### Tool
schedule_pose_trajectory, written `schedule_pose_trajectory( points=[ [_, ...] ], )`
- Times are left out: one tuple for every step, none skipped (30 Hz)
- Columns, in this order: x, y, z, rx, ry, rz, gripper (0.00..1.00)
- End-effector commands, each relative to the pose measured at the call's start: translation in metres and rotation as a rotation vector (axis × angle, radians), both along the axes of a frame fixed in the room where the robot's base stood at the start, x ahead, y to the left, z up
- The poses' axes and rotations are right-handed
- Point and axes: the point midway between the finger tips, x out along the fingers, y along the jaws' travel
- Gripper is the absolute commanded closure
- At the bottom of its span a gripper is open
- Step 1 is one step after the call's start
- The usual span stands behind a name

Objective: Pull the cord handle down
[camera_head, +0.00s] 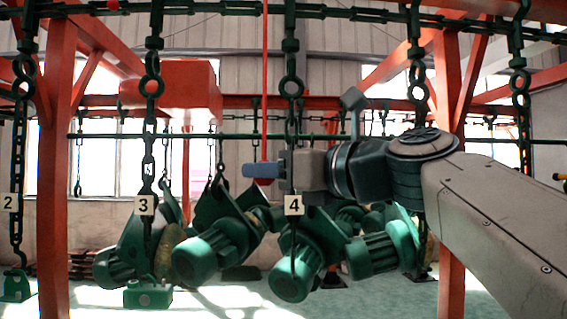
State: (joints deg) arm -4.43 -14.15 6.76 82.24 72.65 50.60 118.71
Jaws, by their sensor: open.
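A thin red cord hangs straight down in the upper middle of the head view. Its red handle (264,156) is at the lower end, widening a little downwards. My gripper (260,171) reaches in from the right, level with the handle's lower part. One blue finger lies across the handle in the picture and hides part of it. The other finger is hidden, so I cannot tell whether the fingers touch the handle or stand around it. The gripper is open.
Green chains hang in a row, with tags 3 (144,205) and 4 (294,204) near. Green motor-like hoists (212,250) hang below the gripper. Red frame posts (57,170) stand left and right. A red box (187,84) is up left.

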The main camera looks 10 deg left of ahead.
Motion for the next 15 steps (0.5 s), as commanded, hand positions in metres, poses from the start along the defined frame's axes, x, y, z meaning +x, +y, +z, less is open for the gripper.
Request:
schedule_pose_trajectory(
  points=[
    [0.004,0.006,0.002,-0.001,0.001,0.001,0.49],
    [0.005,0.009,0.002,-0.001,0.0,0.001,0.49],
    [0.007,0.012,0.001,-0.001,0.0,0.001,0.49],
    [0.009,0.014,0.001,-0.001,-0.001,0.0,0.49],
    [0.01,0.016,0.001,-0.001,-0.001,0.0,0.49],
    [0.011,0.017,0.001,-0.001,-0.002,0.0,0.49],
    [0.011,0.018,0.001,-0.001,-0.002,0.0,0.49],
    [0.011,0.019,0.001,-0.001,-0.002,0.0,0.49],
    [0.012,0.019,0.0,-0.001,-0.002,0.0,0.49],
    [0.012,0.019,0.0,-0.001,-0.002,-0.001,0.49],
    [0.012,0.019,0.0,-0.001,-0.002,-0.001,0.49],
    [0.012,0.02,0.0,-0.001,-0.002,-0.001,0.49],
    [0.012,0.019,0.0,0.0,-0.002,-0.001,0.49],
    [0.012,0.019,0.0,-0.001,-0.002,-0.001,0.49],
    [0.012,0.019,0.0,-0.001,-0.002,-0.001,0.49]
  ],
)
